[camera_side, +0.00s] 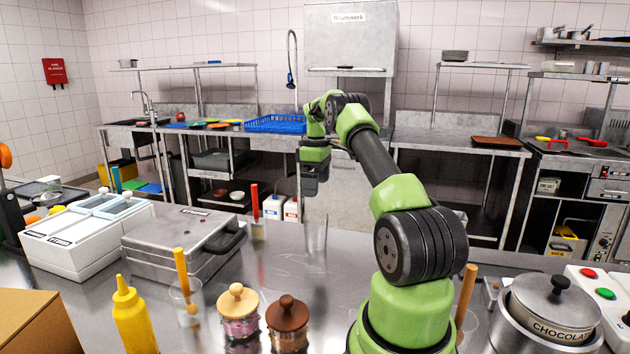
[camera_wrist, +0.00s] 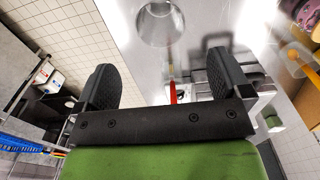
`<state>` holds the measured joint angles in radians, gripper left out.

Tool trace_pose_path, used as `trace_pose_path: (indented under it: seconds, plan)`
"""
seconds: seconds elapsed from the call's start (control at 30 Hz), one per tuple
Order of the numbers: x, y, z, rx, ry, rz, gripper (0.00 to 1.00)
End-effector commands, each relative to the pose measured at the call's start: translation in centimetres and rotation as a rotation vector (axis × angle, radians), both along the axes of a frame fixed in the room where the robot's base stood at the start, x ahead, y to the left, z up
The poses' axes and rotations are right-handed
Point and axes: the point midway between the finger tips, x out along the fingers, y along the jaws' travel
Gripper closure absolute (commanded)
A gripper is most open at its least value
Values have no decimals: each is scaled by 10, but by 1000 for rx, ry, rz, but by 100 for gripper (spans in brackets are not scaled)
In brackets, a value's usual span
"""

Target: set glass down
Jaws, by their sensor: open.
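A clear, empty glass (camera_side: 316,238) stands upright on the steel counter (camera_side: 285,265). It also shows in the wrist view, at the top, as a clear round shape (camera_wrist: 160,24). My gripper (camera_side: 311,188) is above the glass in the side view, apart from it. In the wrist view my gripper (camera_wrist: 160,78) has its two black fingers wide apart with nothing between them, and the glass lies beyond the fingertips.
Left of the glass stand a container with a red-handled tool (camera_side: 255,205) and a grey press (camera_side: 180,243). Nearer are a yellow squeeze bottle (camera_side: 132,318), a glass with a yellow tool (camera_side: 187,298) and two lidded jars (camera_side: 238,312). A chocolate pot (camera_side: 550,310) stands right.

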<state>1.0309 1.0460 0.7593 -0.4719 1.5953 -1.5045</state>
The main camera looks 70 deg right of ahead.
Motion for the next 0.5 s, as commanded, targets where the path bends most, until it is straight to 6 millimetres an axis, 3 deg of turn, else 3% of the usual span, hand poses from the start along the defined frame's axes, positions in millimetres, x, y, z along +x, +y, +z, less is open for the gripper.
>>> trace_pose_path:
  seconds: [0.13,0.23,0.37,0.5]
  plan:
    - [14,14,23,-17,-20,-2,5]
    - [37,45,54,-42,-59,-14,5]
    - [62,110,103,-69,-144,-46,5]
    - [66,188,144,-67,-251,-91,5]
